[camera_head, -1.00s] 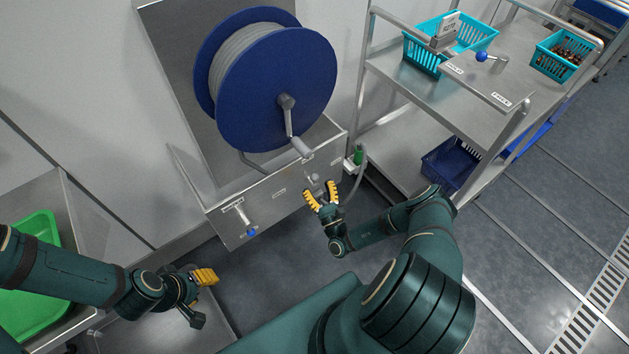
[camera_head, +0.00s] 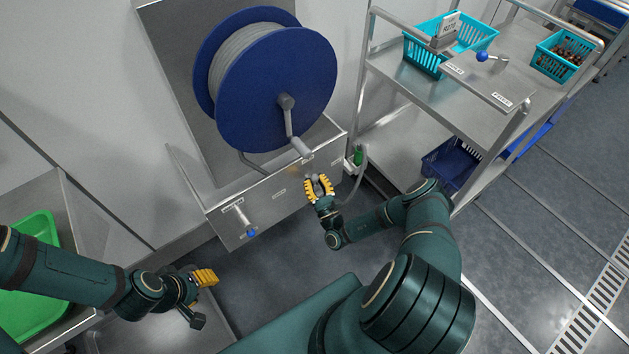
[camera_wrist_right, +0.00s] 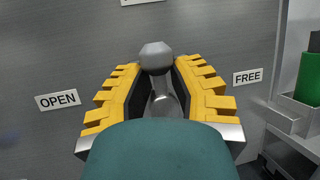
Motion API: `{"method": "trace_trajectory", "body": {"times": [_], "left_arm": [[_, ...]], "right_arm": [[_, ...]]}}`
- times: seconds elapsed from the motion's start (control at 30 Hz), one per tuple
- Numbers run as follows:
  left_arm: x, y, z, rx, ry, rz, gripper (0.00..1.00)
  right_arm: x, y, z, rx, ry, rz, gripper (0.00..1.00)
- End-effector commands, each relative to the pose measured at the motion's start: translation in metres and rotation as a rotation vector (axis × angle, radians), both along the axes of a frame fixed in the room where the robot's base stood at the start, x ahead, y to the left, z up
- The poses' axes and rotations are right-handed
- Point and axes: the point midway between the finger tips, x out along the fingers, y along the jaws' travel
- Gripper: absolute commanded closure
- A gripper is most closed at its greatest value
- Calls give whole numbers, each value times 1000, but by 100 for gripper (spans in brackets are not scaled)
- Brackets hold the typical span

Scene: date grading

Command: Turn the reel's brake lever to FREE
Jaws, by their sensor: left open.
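The reel's panel (camera_head: 262,207) carries a grey lever with a faceted grey knob (camera_wrist_right: 156,57). Its stem stands roughly upright in the right wrist view, between an OPEN label (camera_wrist_right: 58,99) on the left and a FREE label (camera_wrist_right: 247,77) on the right. Another label above is cut off. My right gripper (camera_head: 319,182) has its yellow fingers drawn in on both sides of the knob, with the knob at the fingertips. My left gripper (camera_head: 201,293) is open and empty, low at the left, away from the panel.
A blue reel (camera_head: 275,85) with a crank (camera_head: 297,143) stands above the panel. A second lever with a blue knob (camera_head: 252,233) is at the panel's left. A cart (camera_head: 400,90) at the right has its own blue-knobbed lever (camera_head: 482,56). A green tray (camera_head: 30,290) lies at the left.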

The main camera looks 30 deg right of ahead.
Motion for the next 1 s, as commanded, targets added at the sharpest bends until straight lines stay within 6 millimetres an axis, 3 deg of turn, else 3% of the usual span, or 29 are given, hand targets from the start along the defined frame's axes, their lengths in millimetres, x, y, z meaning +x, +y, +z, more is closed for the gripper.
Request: {"method": "trace_trajectory", "body": {"times": [0.47, 1.0], "left_arm": [[0, 0, 0, 0, 0, 0, 53], [-1, 0, 8, 0, 3, 0, 53]], "right_arm": [[0, -4, 2, 107, 3, -4, 100], [1, -16, -1, 584, 39, -6, 100]]}}
